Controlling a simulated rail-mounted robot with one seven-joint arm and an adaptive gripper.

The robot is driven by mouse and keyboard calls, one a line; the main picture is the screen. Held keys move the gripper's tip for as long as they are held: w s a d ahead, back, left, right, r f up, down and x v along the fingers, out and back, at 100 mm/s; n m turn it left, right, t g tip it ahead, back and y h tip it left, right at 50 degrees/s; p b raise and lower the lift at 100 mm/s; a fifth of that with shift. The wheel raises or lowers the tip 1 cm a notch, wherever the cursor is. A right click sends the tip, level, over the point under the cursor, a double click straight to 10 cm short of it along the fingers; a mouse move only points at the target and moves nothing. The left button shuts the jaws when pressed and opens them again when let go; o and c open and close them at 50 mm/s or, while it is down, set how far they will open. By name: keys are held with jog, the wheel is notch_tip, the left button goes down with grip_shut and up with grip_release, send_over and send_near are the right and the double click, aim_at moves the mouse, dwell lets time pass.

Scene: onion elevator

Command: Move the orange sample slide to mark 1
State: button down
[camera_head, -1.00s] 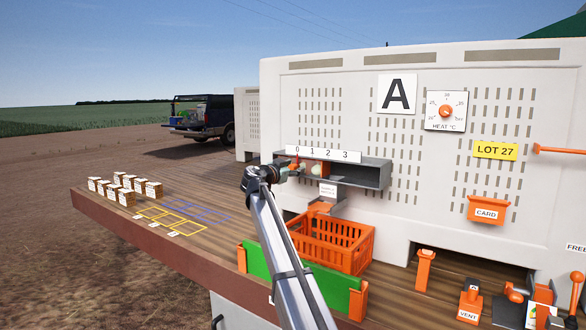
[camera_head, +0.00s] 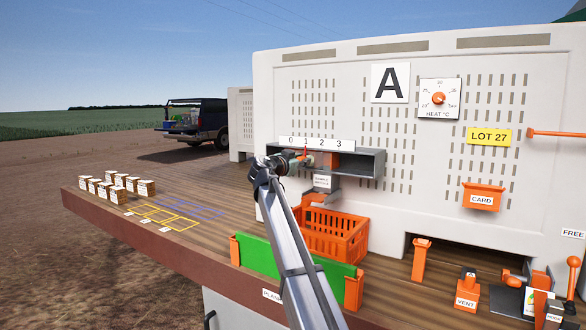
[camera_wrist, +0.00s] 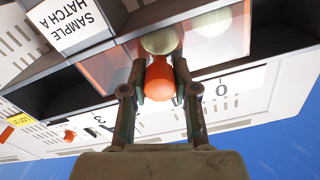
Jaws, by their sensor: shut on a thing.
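The orange sample slide shows in the wrist view as a round orange knob (camera_wrist: 160,85) with a see-through orange panel (camera_wrist: 105,70) beside it. My gripper (camera_wrist: 160,90) is shut on the knob. In the head view my gripper (camera_head: 300,157) is at the hatch shelf (camera_head: 365,162), below the white number strip (camera_head: 322,143) reading 0 to 3. The slide's orange panel (camera_head: 334,160) appears below marks 2 and 3. In the wrist view the 0 (camera_wrist: 221,90) is right of the knob; my gripper hides mark 1, so exact alignment is unclear.
Pale round onions (camera_wrist: 160,40) sit behind the knob. An orange crate (camera_head: 335,237) and a green panel (camera_head: 290,262) stand below the hatch. Several small boxes (camera_head: 118,184) stand at the left of the deck.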

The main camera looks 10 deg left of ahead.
jog(key=shift+d, duration=0.15)
jog(key=c, duration=0.9)
grip_release()
jog(key=shift+o, duration=0.2)
jog(key=v, duration=1.2)
